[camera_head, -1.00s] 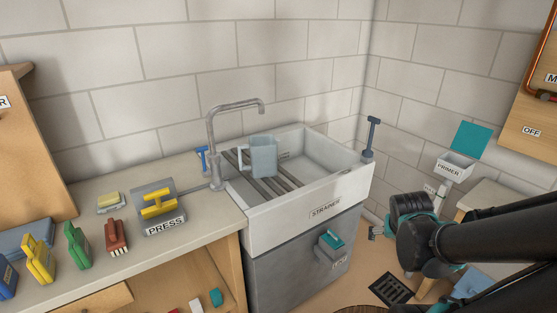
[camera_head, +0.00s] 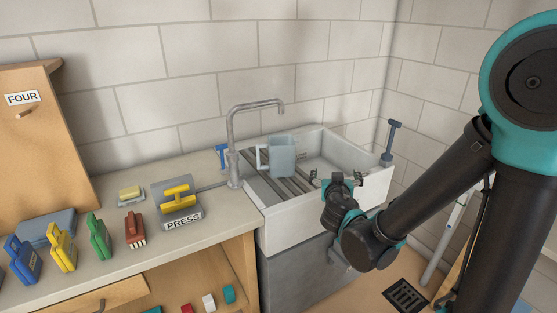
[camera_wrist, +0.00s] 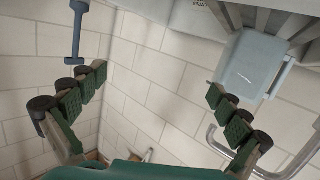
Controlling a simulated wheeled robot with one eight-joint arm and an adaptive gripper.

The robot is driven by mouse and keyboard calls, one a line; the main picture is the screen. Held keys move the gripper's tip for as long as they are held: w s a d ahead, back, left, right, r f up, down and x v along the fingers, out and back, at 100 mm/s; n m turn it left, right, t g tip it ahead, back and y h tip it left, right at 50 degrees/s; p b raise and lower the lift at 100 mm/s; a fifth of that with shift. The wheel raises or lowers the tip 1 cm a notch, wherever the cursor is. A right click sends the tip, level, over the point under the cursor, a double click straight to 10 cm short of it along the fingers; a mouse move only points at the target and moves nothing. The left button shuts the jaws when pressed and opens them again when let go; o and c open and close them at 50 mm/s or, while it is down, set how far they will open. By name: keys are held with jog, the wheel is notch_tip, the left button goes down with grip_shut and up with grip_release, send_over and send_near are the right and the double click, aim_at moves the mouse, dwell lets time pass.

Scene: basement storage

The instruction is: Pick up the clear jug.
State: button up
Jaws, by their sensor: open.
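The clear jug (camera_head: 282,155) is a pale, bluish, see-through vessel with a handle on its left. It stands upright on the slatted rack (camera_head: 268,187) at the left of the sink, beside the faucet. My gripper (camera_head: 336,178) is to the right of the jug, over the sink's front part, and apart from it. In the wrist view the jug (camera_wrist: 248,66) shows at the upper right, past the right finger. There my gripper (camera_wrist: 158,82) has its two fingers wide apart with nothing between them.
The sink (camera_head: 345,160) has raised walls. A curved metal faucet (camera_head: 233,140) rises left of the jug. A blue-handled tool (camera_head: 390,140) stands at the sink's right corner.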

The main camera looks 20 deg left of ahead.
aim_at(283, 147)
jog(key=s+a+r+n+y, duration=0.1)
jog(key=s+a+y, duration=0.2)
jog(key=a, duration=0.4)
jog(key=s+a+r+n+y, duration=0.1)
jog(key=s+a+n+y, duration=0.1)
jog(key=a, duration=0.4)
jog(key=x, duration=1.7)
jog(key=shift+s+a+r, duration=0.2)
jog(key=shift+a+r, duration=0.15)
jog(key=shift+r, duration=0.1)
jog(key=c, duration=1.7)
